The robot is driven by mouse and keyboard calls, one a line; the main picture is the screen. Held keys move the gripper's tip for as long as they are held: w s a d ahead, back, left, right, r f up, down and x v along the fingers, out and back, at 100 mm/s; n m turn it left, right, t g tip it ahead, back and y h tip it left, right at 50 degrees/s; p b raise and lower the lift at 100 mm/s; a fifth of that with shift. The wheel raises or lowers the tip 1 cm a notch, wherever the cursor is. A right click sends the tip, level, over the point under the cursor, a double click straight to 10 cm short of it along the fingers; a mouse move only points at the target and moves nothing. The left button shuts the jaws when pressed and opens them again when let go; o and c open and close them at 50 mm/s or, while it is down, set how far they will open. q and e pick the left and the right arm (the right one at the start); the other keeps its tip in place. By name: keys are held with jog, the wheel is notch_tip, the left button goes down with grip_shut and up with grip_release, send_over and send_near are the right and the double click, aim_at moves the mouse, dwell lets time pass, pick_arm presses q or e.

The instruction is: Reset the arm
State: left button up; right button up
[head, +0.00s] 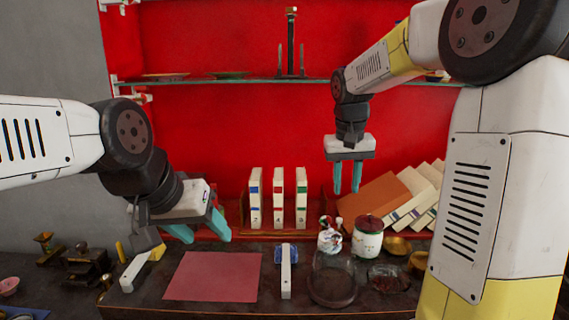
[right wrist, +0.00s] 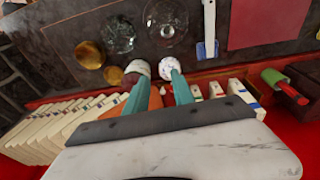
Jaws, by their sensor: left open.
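My left gripper (head: 200,233) is open, with its teal fingers spread and nothing between them. It hangs above the counter at the left, near the back edge of the pink mat. My right gripper (head: 347,190) hangs in the air in front of the red back wall, left of the leaning books. Its fingers point down, apart and empty.
The pink mat (head: 214,276) lies on the dark counter. Three upright binders (head: 278,202) stand behind it. A glass shelf (head: 230,80) crosses above.

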jog(key=s+a+t+y, duration=0.1)
jog(key=s+t, duration=0.3)
jog(key=s, duration=1.7)
jog(key=shift+s+a+r+n+y, duration=0.15)
jog(key=shift+s+r+n+y, duration=0.2)
jog(key=shift+y, duration=0.55)
